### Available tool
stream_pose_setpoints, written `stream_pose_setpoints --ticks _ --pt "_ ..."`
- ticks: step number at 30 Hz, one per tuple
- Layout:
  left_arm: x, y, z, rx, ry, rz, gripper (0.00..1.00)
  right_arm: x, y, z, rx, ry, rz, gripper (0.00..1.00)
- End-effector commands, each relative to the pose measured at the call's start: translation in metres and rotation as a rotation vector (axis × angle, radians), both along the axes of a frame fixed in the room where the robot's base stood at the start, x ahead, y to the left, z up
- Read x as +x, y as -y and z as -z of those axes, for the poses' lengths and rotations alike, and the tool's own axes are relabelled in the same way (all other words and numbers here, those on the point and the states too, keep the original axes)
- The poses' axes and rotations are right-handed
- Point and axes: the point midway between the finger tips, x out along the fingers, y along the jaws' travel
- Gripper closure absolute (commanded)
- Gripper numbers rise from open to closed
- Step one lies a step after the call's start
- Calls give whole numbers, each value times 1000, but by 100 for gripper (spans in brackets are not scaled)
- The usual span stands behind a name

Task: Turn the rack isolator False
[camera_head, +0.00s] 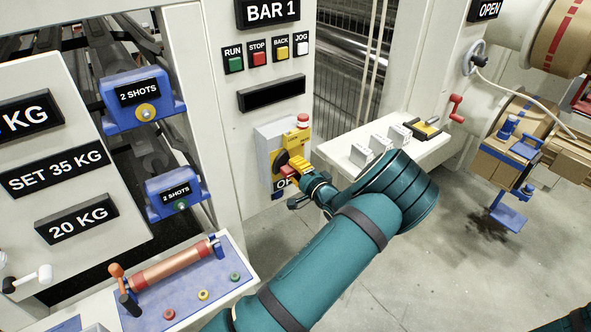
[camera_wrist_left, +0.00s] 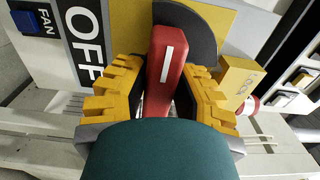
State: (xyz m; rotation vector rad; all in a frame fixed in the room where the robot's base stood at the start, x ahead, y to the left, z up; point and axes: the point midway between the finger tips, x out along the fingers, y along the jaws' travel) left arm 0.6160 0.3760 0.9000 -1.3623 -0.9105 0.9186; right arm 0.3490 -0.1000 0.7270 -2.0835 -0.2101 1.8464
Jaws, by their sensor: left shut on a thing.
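The rack isolator (camera_head: 267,143) is a grey box with a yellow front on the white panel below BAR 1. Its red handle (camera_wrist_left: 165,65) has a white stripe and sits over a dark round disc (camera_wrist_left: 197,32). My left gripper (camera_head: 291,169) is at the handle. In the left wrist view its yellow ridged fingers (camera_wrist_left: 160,88) are shut on the red handle from both sides. An OFF label (camera_wrist_left: 88,45) lies left of the handle there; in the head view it is partly hidden by my gripper. My right gripper is not in view.
RUN, STOP, BACK and JOG buttons (camera_head: 258,58) sit above the isolator. A yellow block (camera_wrist_left: 238,80) is close beside the right finger in the left wrist view. A white shelf (camera_head: 425,150) with switches stands to the right. Open floor (camera_head: 455,260) lies at right.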

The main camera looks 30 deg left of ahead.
Motion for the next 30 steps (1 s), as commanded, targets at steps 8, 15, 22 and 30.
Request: stream_pose_setpoints --ticks 8,15,22,30 --pt "1 -1 -2 3 2 0 43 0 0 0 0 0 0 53" --pt "0 0 -1 2 0 0 43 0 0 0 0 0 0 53" --pt "-5 14 0 0 -1 3 43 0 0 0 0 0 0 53" --pt "-25 63 -1 1 0 3 43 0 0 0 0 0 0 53"
